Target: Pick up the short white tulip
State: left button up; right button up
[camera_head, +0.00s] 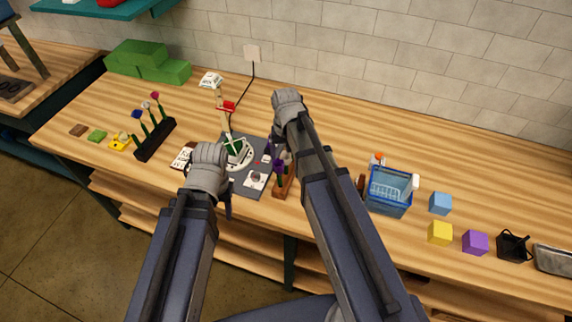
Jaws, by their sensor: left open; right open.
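A small whitish bloom (146,104) stands among red and blue ones in the dark flower rack (155,140) at the left. It may be the short white tulip, but it is too small to be sure. My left gripper (209,168) is over the front edge of the grey work mat, to the right of that rack and apart from it. My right gripper (287,108) is farther back, above the right side of the mat. Both are open, and I see nothing held. Their fingers are mostly hidden behind my wrists.
A brown rack (284,187) with purple blooms stands beside my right forearm. A blue basket (388,203) and coloured blocks (440,233) stand at the right. The back right of the table is clear.

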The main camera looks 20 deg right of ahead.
aim_at(286, 167)
notch_tip(286, 167, down, 2)
jog(key=shift+f+b, duration=0.2)
jog(key=shift+b, duration=0.5)
pick_arm(q)
notch_tip(286, 167, down, 2)
jog(key=shift+f, duration=0.1)
pick_arm(e)
jog(key=shift+r, duration=0.1)
jog(key=c, duration=1)
